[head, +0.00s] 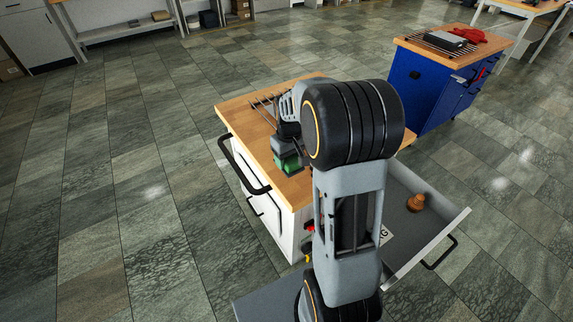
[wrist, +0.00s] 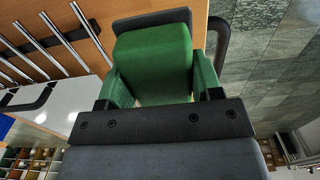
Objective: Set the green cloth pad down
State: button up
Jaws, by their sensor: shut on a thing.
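The green cloth pad (head: 288,164) is at my gripper (head: 285,152), over the wooden top (head: 240,117) of the white cabinet, near its front edge. In the wrist view the green pad (wrist: 155,60) fills the space between the two fingers of my gripper (wrist: 160,85), which is shut on it. A dark strip lies along the pad's far end. I cannot tell whether the pad touches the wood. My arm hides part of the cabinet top in the head view.
A metal rod rack (head: 264,105) lies on the wooden top, left in the wrist view (wrist: 55,40). A dark bar handle (head: 240,168) juts from the cabinet front. An open drawer (head: 445,226) at the right holds a brown object (head: 415,203). A blue cabinet (head: 412,88) stands behind.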

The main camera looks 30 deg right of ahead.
jog(key=shift+w+a+f, duration=0.1)
jog(key=shift+w+f, duration=0.45)
jog(key=shift+f, duration=1.6)
jog(key=shift+f, duration=0.15)
jog(key=o, duration=1)
jog(key=shift+c, duration=0.2)
